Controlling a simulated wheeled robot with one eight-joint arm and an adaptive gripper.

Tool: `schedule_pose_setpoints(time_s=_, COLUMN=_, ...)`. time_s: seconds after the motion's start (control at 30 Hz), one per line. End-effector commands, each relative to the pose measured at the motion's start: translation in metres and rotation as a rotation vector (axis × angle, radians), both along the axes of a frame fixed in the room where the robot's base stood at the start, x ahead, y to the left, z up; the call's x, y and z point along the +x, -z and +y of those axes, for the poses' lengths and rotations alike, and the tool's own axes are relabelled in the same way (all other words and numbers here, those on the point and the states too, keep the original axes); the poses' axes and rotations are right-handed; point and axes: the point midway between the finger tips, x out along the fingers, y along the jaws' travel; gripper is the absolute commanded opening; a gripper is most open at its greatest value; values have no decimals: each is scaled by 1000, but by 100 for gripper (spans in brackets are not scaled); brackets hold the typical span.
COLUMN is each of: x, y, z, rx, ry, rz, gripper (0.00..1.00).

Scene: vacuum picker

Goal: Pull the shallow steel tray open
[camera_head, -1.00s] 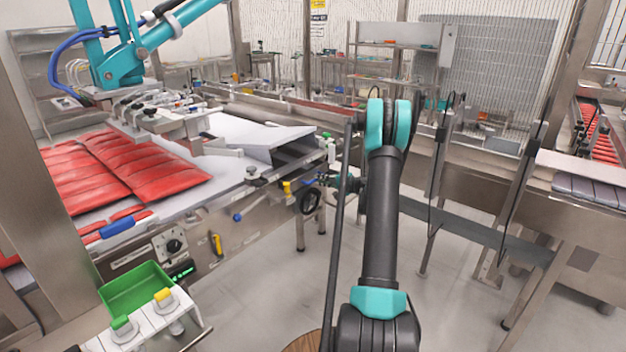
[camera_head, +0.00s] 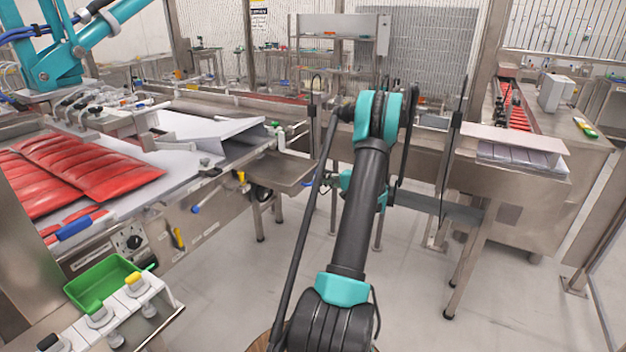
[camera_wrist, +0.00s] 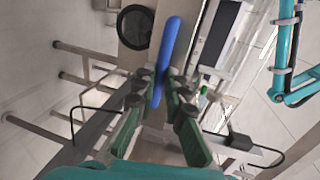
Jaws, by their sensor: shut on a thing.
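The shallow steel tray (camera_head: 268,173) stands out from the right end of the packing machine in the head view, flat and level. It looks empty. A blue handle (camera_head: 306,184) shows at its right side, partly hidden by my arm. In the wrist view the long blue handle (camera_wrist: 171,42) runs down between the green fingers of my gripper (camera_wrist: 161,84). The gripper is shut on the handle. In the head view my forearm hides most of the gripper.
A black handwheel (camera_head: 262,193) sits below the tray. Red packs (camera_head: 105,170) lie on the machine at left. A green bin (camera_head: 103,283) stands at lower left. A steel conveyor (camera_head: 510,190) stands at right. Open floor (camera_head: 240,300) lies in front of the machine.

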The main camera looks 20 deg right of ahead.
Motion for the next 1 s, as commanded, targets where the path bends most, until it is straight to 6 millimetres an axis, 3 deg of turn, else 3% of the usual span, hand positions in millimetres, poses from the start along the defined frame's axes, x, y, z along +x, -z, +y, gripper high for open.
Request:
schedule_pose_setpoints(time_s=0.37, x=-2, y=0, z=-1, rx=-1, ry=0, rz=1, gripper=0)
schedule_pose_setpoints(time_s=0.4, x=-2, y=0, z=-1, rx=-1, ry=0, rz=1, gripper=12)
schedule_pose_setpoints(time_s=0.57, x=-2, y=0, z=-1, rx=-1, ry=0, rz=1, gripper=32)
schedule_pose_setpoints(time_s=1.0, x=-11, y=-2, z=-9, rx=0, ry=2, rz=0, gripper=33)
